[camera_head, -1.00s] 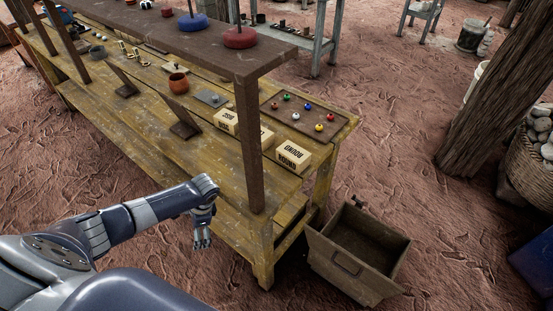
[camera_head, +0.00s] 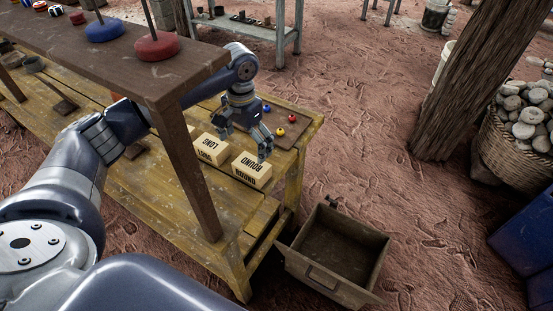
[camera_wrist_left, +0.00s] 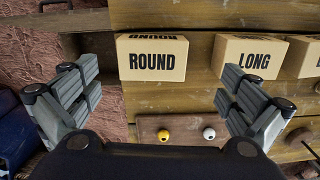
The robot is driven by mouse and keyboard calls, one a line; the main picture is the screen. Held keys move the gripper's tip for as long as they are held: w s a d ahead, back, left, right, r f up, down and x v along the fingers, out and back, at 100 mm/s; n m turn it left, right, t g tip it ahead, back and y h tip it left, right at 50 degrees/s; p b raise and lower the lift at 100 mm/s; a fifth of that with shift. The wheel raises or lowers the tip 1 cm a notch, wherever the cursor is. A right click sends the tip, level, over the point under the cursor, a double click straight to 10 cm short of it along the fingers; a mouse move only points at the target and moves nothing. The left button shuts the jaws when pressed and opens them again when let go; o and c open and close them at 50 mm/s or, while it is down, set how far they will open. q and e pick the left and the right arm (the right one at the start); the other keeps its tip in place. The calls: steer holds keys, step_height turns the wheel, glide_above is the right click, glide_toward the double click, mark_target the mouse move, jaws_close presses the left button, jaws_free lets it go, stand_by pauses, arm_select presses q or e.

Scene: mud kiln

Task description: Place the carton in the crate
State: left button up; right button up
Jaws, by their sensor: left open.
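A tan carton marked ROUND (camera_head: 251,171) stands near the right end of the yellow wooden table. In the left wrist view the ROUND carton (camera_wrist_left: 152,58) is at upper middle, ahead of the fingers. A carton marked LONG (camera_head: 209,149) stands to its left; it also shows in the left wrist view (camera_wrist_left: 249,56). My left gripper (camera_head: 246,138) is open and empty above the table, just behind the two cartons. In the wrist view its spread fingers (camera_wrist_left: 158,88) have nothing between them. The brown open crate (camera_head: 338,246) stands on the ground, right of the table, and looks empty.
A raised shelf (camera_head: 140,58) with a post (camera_head: 190,175) stands over the table, close to my left arm. A board with coloured beads (camera_head: 290,131) lies behind the cartons. A basket of stones (camera_head: 515,145) is at far right. Ground around the crate is clear.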

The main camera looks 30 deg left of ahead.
mark_target(251, 165)
arm_select(q)
steer(key=shift+w+d+r, duration=0.2)
steer(key=shift+w+d, duration=0.35)
steer(key=shift+w, duration=0.2)
steer(key=shift+d+f, duration=0.15)
steer(key=shift+f, duration=0.1)
steer(key=f, duration=0.2)
steer(key=s+f, duration=0.1)
steer(key=f, duration=0.1)
steer(key=shift+w+f, duration=0.15)
steer(key=shift+f, duration=0.1)
steer(key=f, duration=0.2)
steer(key=f+p, duration=0.1)
steer(key=shift+s+a+f, duration=0.2)
steer(key=shift+s+f, duration=0.05)
steer(key=shift+w+f, duration=0.1)
steer(key=shift+f, duration=0.55)
steer(key=c, duration=1.2)
steer(key=shift+r, duration=0.1)
steer(key=shift+c, duration=0.5)
arm_select(e)
steer(key=shift+s+r, duration=0.25)
steer(key=shift+r, duration=0.25)
